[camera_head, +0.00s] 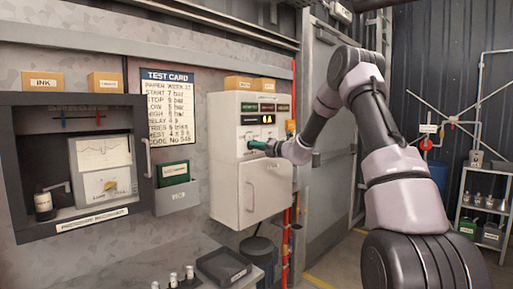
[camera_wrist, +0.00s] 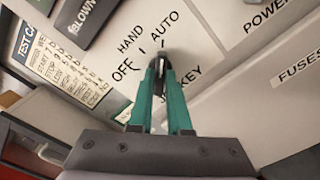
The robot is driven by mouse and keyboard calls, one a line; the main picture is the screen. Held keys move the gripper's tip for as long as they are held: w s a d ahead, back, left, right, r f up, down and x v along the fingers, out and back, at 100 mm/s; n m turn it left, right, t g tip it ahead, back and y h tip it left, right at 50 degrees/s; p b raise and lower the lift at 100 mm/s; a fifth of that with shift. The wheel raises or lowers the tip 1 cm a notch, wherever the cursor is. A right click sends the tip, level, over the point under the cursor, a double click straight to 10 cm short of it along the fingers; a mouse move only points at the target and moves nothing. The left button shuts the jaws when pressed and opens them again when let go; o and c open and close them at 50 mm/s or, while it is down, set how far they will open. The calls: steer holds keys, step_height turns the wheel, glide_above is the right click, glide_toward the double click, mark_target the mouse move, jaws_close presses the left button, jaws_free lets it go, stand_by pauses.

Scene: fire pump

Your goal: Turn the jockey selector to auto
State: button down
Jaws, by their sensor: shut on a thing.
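The jockey selector (camera_wrist: 161,62) is a small dark knob on a pale panel, ringed by the labels OFF, HAND and AUTO. Its upper end, with a small pale mark, points up the wrist view, roughly toward AUTO; the exact setting is hard to read. The label below it is partly hidden, with "KEY" showing. My gripper (camera_wrist: 160,88) has green fingers closed on both sides of the knob. In the head view my gripper (camera_head: 257,146) reaches the front of the white control cabinet (camera_head: 228,185) and hides the knob.
Other panel labels read POWER and FUSES in the wrist view. Left of the cabinet are a test card (camera_head: 167,115), a green-fronted box (camera_head: 174,181) and an open recorder case (camera_head: 25,160). A red pipe (camera_head: 286,245) runs beside the cabinet. A grey tray (camera_head: 223,266) stands below.

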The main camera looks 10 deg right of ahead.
steer(key=shift+f, duration=0.1)
steer(key=c, duration=0.9)
jaws_free()
steer(key=shift+o, duration=0.2)
steer(key=v, duration=1.1)
steer(key=s+a+r+n+g, duration=0.4)
steer(key=s+a+n, duration=0.2)
steer(key=s+n, duration=0.35)
steer(key=s+a+r+n+g, duration=0.3)
steer(key=s+a+n+g, duration=0.15)
steer(key=s+n, duration=0.5)
steer(key=s+d+n+h, duration=0.4)
steer(key=s+n, duration=0.3)
steer(key=s, duration=0.5)
steer(key=s+d+n+t+h, duration=0.1)
steer(key=s+d+n+h, duration=0.3)
steer(key=s+n, duration=0.4)
steer(key=s+d, duration=0.1)
steer(key=s, duration=0.3)
steer(key=shift+s+f+n+h, duration=0.2)
steer(key=shift+f+n+h, duration=0.05)
steer(key=shift+n+h, duration=0.05)
